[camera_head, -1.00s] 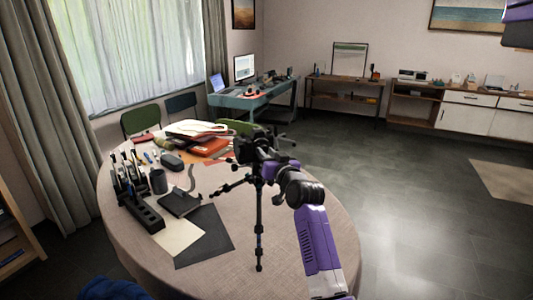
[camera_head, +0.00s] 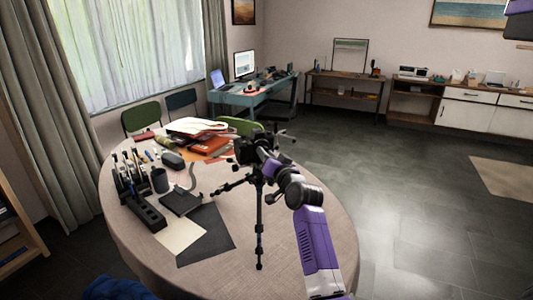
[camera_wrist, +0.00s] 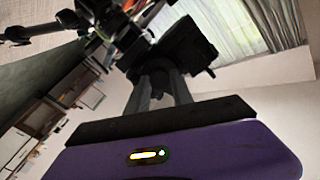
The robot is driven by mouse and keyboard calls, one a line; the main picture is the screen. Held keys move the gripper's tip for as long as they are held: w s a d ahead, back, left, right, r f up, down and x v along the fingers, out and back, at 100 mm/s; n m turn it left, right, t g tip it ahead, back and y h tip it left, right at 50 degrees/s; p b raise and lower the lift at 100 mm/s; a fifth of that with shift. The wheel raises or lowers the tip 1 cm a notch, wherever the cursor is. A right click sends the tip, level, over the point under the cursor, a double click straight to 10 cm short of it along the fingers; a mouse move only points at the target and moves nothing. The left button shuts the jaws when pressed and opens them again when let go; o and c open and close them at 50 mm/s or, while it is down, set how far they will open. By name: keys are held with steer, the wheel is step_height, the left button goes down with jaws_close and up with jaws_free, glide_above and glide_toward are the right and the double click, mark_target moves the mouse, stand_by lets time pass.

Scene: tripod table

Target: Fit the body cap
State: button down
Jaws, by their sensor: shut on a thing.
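The black camera (camera_head: 245,150) sits on top of a black tripod (camera_head: 259,225) that stands on the round table (camera_head: 310,240). My gripper (camera_head: 268,166) is at the right side of the camera, close against it. In the wrist view my gripper (camera_wrist: 160,82) is shut on a small dark round piece, which looks like the body cap (camera_wrist: 157,66). The camera's dark body (camera_wrist: 184,50) is just beyond the fingertips. Whether the cap touches the camera I cannot tell; its far side and the camera's mount are hidden.
Left on the table are a black pen organiser (camera_head: 148,213), a dark cup (camera_head: 160,180), a dark mat (camera_head: 207,238) and a pile of folders (camera_head: 200,130). The tripod's legs spread beneath my arm.

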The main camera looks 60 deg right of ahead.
stand_by(0.4)
steer(key=shift+m+p, duration=0.85)
steer(key=shift+m, duration=0.65)
steer(key=shift+w, duration=0.1)
steer(key=c, duration=0.8)
jaws_free()
steer(key=p+v, duration=0.3)
steer(key=v, duration=0.4)
